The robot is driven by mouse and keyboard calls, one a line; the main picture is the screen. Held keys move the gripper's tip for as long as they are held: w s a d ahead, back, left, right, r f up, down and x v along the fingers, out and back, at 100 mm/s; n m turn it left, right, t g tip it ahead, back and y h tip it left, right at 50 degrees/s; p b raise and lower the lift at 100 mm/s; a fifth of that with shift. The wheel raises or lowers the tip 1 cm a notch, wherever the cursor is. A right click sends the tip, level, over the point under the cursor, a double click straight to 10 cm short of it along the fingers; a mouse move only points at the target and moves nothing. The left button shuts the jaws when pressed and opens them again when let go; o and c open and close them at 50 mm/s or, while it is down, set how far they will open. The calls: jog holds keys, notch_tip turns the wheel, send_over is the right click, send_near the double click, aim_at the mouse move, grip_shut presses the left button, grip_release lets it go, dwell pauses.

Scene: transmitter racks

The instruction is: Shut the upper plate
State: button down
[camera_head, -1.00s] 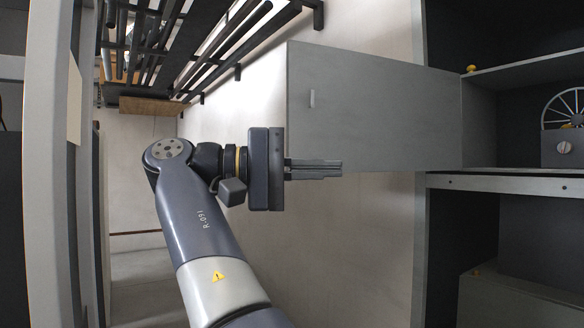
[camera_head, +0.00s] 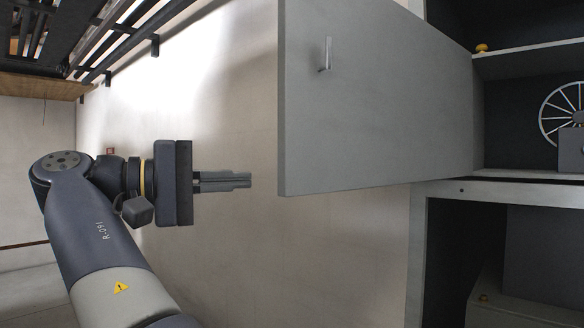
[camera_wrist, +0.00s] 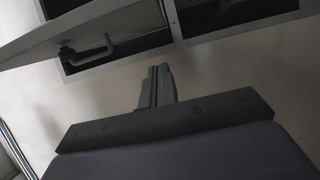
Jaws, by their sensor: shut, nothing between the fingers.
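The upper plate (camera_head: 380,105) is a grey hinged door standing open from the upper bay of the rack, with a small upright handle (camera_head: 326,54) near its free left edge. My gripper (camera_head: 250,180) is shut and empty. In the head view its fingertips are left of the plate's lower left corner, with a small gap in the picture; the depth between them is unclear. In the wrist view the plate (camera_wrist: 75,28) is at the upper left with a bent handle or latch (camera_wrist: 90,48), and my shut fingers (camera_wrist: 160,72) point toward the rack's edge.
Dark pipes (camera_head: 110,30) run along the wall at upper left. The wall space below the plate is clear.

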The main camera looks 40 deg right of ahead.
aim_at(295, 182)
jog(key=shift+s+d+p, duration=3.1)
jog(key=shift+s+p, duration=0.15)
jog(key=shift+p, duration=2.4)
